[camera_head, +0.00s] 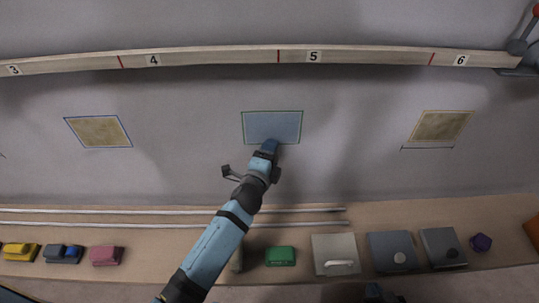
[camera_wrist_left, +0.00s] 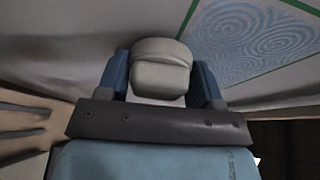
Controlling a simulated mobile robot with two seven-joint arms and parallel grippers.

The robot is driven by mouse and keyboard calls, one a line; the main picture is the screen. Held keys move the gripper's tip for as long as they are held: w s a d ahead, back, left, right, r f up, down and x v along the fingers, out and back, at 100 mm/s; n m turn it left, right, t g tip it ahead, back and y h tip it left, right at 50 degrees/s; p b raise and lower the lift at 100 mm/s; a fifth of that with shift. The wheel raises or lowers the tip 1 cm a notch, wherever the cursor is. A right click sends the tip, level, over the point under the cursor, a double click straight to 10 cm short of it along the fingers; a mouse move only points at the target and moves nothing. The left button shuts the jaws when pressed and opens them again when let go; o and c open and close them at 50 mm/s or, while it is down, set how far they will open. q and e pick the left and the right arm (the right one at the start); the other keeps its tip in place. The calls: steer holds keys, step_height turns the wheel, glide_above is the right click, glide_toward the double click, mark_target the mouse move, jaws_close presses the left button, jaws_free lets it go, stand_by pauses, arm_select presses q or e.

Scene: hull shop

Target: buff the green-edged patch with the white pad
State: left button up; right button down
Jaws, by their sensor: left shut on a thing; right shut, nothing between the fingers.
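The green-edged patch (camera_head: 272,125) is on the grey wall below the number 5 stretch of the strip. It is blue-grey inside, and the left wrist view shows swirl marks all over it (camera_wrist_left: 250,40). My left gripper (camera_head: 269,147) is at the patch's lower edge. It is shut on the white pad (camera_wrist_left: 160,68), which shows between the blue fingers in the left wrist view, to the left of the patch. The pad is hidden in the head view. I cannot tell if it touches the wall. My right gripper (camera_head: 376,292), partly visible at the bottom edge, is shut and empty.
A blue-edged tan patch (camera_head: 99,131) is left, another tan patch (camera_head: 441,127) right. A numbered strip (camera_head: 210,58) runs above.

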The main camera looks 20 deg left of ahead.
arm_select(q)
steer(key=shift+w+d+r, duration=0.1)
steer(key=shift+w+d, duration=0.15)
steer(key=shift+d, duration=0.1)
